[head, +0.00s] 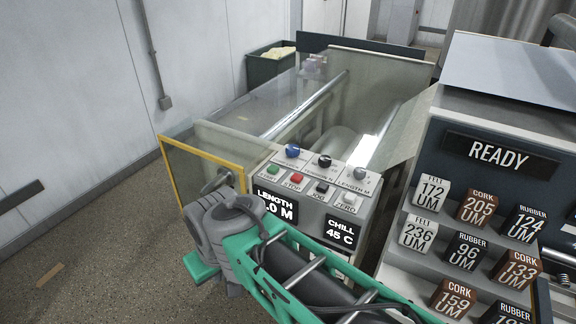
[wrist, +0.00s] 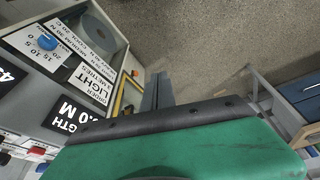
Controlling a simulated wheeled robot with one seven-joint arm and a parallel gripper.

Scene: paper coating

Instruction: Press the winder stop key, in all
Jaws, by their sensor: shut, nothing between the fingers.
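The red stop key (head: 297,178) sits on the sloped winder panel (head: 372,213), between the green start key (head: 272,169) and the black jog key (head: 322,187). In the head view my green arm reaches in front of the panel; the fingers cannot be made out there. Whether the key is pressed cannot be told.
A white zero key (head: 349,198) and several knobs, one blue (head: 292,151), share the panel. A yellow-edged clear guard (head: 203,178) stands at its left. Shelves of labelled blocks (head: 466,250) stand at right under a READY display (head: 497,152).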

